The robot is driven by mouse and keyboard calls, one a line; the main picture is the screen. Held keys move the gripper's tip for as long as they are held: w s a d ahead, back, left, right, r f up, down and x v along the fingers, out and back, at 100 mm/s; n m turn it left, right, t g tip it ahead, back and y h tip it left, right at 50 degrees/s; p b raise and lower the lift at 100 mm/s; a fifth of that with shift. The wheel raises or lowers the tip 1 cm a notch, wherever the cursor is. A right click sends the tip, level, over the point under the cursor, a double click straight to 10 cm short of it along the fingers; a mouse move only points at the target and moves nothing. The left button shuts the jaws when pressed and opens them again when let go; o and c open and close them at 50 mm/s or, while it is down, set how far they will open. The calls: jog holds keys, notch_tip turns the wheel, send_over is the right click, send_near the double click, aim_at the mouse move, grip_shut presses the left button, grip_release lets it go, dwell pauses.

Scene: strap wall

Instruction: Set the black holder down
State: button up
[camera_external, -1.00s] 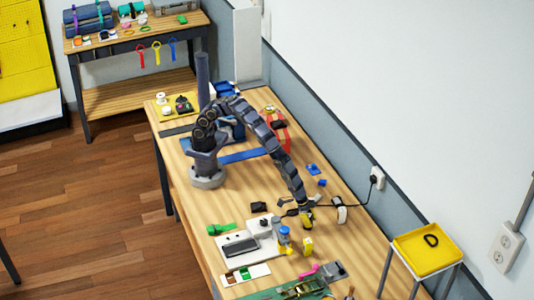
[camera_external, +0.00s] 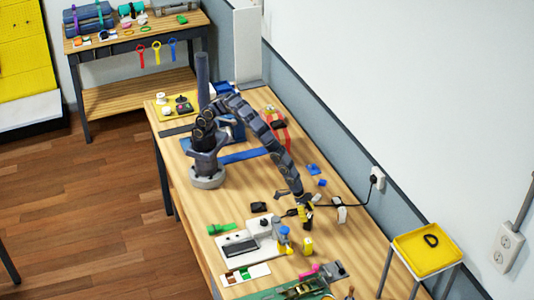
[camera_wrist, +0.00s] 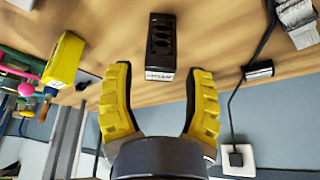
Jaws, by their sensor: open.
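The black holder (camera_wrist: 160,45) is a dark block with slots on its upper face and a white label on its near end. In the wrist view it rests on the wooden bench, ahead of and between my fingertips. My gripper (camera_wrist: 160,85) has two yellow ribbed fingers, spread wide, with clear space on both sides of the holder. Nothing is visibly held. In the external view my gripper (camera_external: 305,212) is low over the bench; the holder is hard to make out there.
A yellow block (camera_wrist: 66,60) stands left of the fingers in the wrist view. A black cable (camera_wrist: 231,100) runs on the right from a wall socket (camera_wrist: 238,158), past a small clip (camera_wrist: 258,70). A separate dark item (camera_external: 259,207) lies left of my gripper externally.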

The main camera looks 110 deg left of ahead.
jog(key=v, duration=0.8)
jog(key=shift+r, duration=0.25)
jog(key=s+a+r+n+g, duration=0.1)
jog(key=s+a+r+g, duration=0.1)
jog(key=s+a+r, duration=0.75)
jog(key=s+r+g, duration=0.1)
jog(key=s+r, duration=0.1)
jog(key=s, duration=0.7)
jog(key=s+a+r+g, duration=0.1)
jog(key=s+r+g, duration=0.1)
jog(key=s, duration=0.6)
jog(key=s+a+r+m+g, duration=0.1)
jog(key=s+r, duration=0.1)
jog(key=s, duration=0.7)
jog(key=shift+s+a+r, duration=0.25)
jog(key=shift+s+r, duration=0.15)
